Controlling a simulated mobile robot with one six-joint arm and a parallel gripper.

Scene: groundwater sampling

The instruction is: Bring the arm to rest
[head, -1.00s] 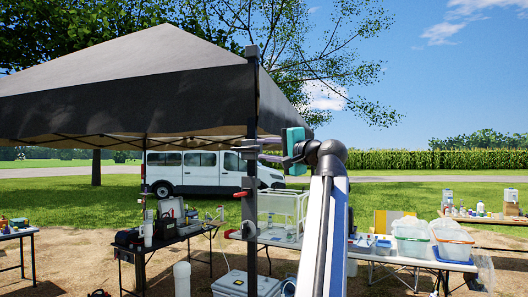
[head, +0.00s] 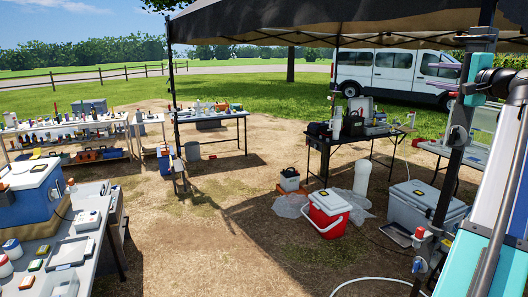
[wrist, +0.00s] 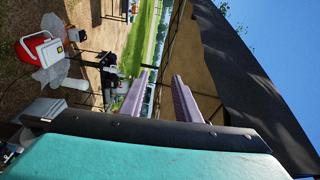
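My gripper (head: 440,77) is at the right edge of the head view, raised on my arm beside a canopy post. Its teal body and thin, pale purple fingers show there. In the wrist view, the two fingers of my gripper (wrist: 162,76) stand apart with a clear gap and nothing between them. The wrist picture is turned on its side. My arm's white and blue links fill the lower right of the head view, and part of the arm is cut off by the picture's edge.
A dark canopy (head: 290,18) hangs overhead, its post (head: 457,150) close to my arm. A red and white cooler (head: 327,213) and a grey cooler (head: 415,203) stand on the ground. A black table (head: 318,143) holds equipment. Open dirt lies in the middle.

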